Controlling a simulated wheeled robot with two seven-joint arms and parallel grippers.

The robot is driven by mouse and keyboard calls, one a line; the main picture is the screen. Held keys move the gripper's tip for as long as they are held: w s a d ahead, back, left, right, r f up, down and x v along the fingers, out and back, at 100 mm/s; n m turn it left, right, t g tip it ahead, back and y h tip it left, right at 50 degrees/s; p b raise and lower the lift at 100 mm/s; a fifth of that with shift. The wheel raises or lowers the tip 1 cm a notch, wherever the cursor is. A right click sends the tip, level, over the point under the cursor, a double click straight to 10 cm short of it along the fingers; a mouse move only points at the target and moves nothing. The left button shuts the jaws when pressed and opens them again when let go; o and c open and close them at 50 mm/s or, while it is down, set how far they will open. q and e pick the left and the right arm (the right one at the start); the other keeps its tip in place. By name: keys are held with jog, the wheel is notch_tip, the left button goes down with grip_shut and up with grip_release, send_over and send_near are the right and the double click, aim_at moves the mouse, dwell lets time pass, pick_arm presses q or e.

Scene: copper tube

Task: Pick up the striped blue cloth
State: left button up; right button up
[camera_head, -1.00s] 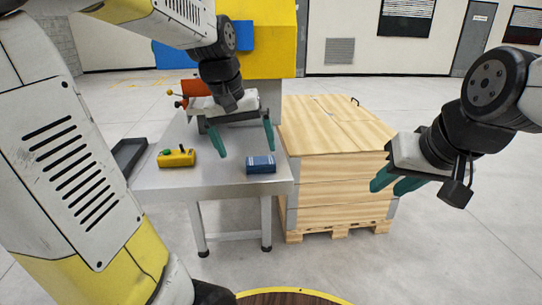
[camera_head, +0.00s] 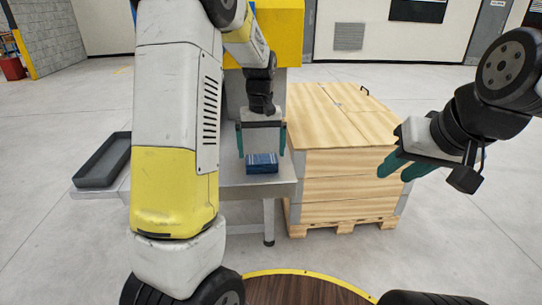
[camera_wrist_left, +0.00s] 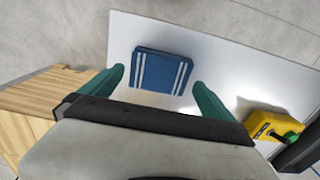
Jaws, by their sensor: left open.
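The striped blue cloth (camera_head: 262,163) is a folded blue block with pale stripes. It lies on the grey metal table (camera_head: 240,188) near its right front corner. My left gripper (camera_head: 262,146) is open with green fingers, pointing down, one finger on each side above the cloth. It does not appear to touch it. My right gripper (camera_head: 393,168) is at the right, over the floor and empty; its green fingers look apart.
A wooden crate (camera_head: 345,160) on a pallet stands right beside the table. A dark tray (camera_head: 103,160) lies at the left. A yellow control box (camera_wrist_left: 272,127) is on the table in the left wrist view; my arm hides it in the head view.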

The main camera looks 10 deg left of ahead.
aim_at(262, 159)
pick_arm(q)
jog(key=shift+f, duration=1.55)
jog(key=c, duration=1.1)
notch_tip(262, 159, up, 10)
jog(key=o, duration=0.8)
jog(key=c, duration=0.6)
